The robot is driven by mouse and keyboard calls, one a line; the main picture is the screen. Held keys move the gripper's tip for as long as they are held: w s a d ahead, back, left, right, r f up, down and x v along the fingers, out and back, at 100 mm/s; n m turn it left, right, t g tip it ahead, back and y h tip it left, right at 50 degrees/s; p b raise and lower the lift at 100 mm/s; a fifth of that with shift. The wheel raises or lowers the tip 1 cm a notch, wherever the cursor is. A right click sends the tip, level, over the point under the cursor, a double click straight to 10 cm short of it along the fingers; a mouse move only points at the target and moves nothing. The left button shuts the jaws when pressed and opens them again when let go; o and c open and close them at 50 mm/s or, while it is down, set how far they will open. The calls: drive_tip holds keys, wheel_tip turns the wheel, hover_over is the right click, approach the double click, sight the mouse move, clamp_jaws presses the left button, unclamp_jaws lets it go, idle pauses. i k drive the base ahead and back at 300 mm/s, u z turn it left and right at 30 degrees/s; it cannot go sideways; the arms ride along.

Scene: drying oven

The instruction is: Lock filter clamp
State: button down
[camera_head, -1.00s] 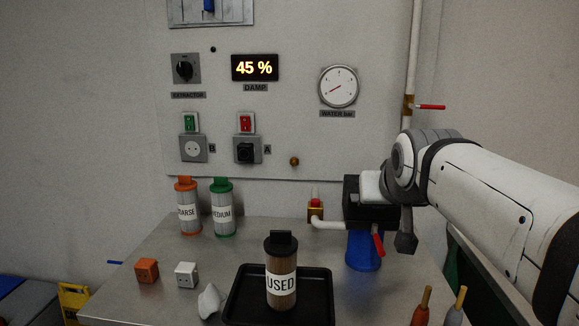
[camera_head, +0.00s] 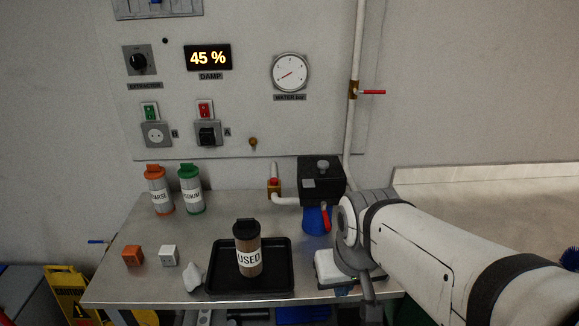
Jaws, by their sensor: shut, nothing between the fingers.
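The filter housing is a black block (camera_head: 321,181) with a blue bowl (camera_head: 314,220) under it, at the back right of the steel table. A red lever (camera_head: 326,218) hangs tilted at its front, beside the bowl; I take it for the clamp lever. My gripper (camera_head: 345,287) is low over the table's right front, in front of the housing and apart from it. It is shut and empty, and its fingertips are mostly hidden by its own white body. A used filter cartridge (camera_head: 248,259) stands upright on the black tray (camera_head: 219,279).
Orange-capped (camera_head: 159,197) and green-capped (camera_head: 191,195) cartridges stand at the back left. An orange block (camera_head: 132,255), a white block (camera_head: 169,255) and a crumpled white piece (camera_head: 194,276) lie left of the tray. A pipe with a brass valve (camera_head: 274,189) meets the housing's left side.

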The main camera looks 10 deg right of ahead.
sight(323, 204)
drive_tip(key=u, duration=0.15)
drive_tip(key=k, duration=0.4)
drive_tip(key=z, duration=2.4)
drive_tip(key=k, duration=0.95)
drive_tip(key=u, duration=1.55)
drive_tip(key=i, duration=1)
